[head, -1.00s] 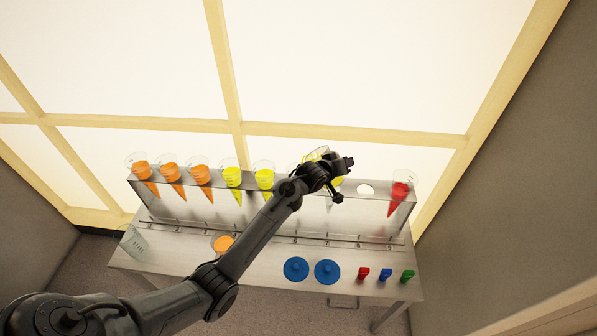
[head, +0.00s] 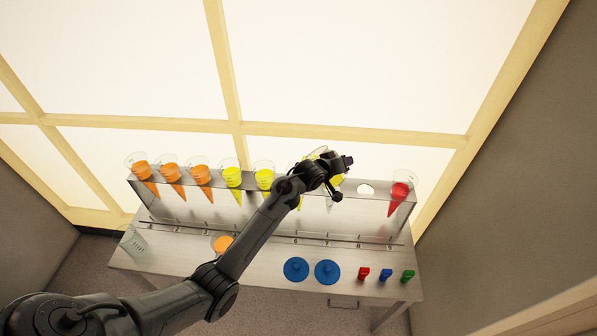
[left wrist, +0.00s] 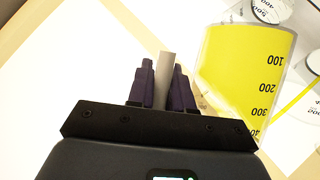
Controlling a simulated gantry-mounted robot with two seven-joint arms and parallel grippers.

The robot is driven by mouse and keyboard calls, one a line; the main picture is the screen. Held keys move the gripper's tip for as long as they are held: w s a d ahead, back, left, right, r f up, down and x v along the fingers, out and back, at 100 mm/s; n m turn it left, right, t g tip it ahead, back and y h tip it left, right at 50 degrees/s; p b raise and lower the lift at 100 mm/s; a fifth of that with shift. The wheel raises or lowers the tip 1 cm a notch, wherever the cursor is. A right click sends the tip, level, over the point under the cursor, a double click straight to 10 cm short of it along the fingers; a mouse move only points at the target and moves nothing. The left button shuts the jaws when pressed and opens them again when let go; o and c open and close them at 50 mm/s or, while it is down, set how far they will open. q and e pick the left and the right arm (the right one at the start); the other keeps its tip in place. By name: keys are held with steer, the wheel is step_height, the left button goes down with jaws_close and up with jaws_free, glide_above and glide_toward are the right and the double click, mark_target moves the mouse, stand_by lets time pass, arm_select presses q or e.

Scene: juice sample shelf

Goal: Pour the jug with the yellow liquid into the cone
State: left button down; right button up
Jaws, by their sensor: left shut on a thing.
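My left gripper (left wrist: 164,82) is shut on the pale handle of the clear jug (left wrist: 245,75), which holds yellow liquid and shows graduation numbers. In the head view my left gripper (head: 340,176) is above the rack's right half and hides most of the jug (head: 319,152); the jug looks tilted. Yellow shows below and beside the gripper. Under the gripper, a cone with yellow in its narrow tip (head: 299,203) is partly hidden by my arm. In the wrist view, clear graduated rims (left wrist: 271,9) lie beyond the jug. My right gripper is not in view.
The metal rack (head: 350,208) holds orange cones (head: 141,171), yellow cones (head: 232,177) and a red cone (head: 398,192), with an empty hole (head: 366,190). On the table are another jug (head: 133,242), an orange-filled container (head: 222,244), blue lids (head: 296,269) and small coloured pieces (head: 386,274).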

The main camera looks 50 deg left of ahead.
arm_select(q)
steer(key=shift+a+r, duration=0.15)
steer(key=shift+r, duration=0.05)
stand_by(0.6)
stand_by(0.6)
steer(key=shift+a+n+h, duration=0.2)
steer(key=shift+n+h, duration=0.1)
stand_by(0.7)
steer(key=shift+r, duration=0.1)
stand_by(0.5)
steer(key=shift+a, duration=0.1)
stand_by(0.6)
steer(key=shift+a+n+b, duration=0.1)
steer(key=shift+n+b, duration=0.2)
stand_by(0.5)
steer(key=shift+r+t+h, duration=0.1)
steer(key=shift+t+h, duration=0.2)
stand_by(0.6)
steer(key=shift+s+a, duration=0.1)
steer(key=shift+a, duration=0.05)
stand_by(0.5)
steer(key=shift+a+f+n+b, duration=0.1)
steer(key=shift+f+n+b, duration=0.1)
steer(key=shift+n+b, duration=0.15)
stand_by(0.6)
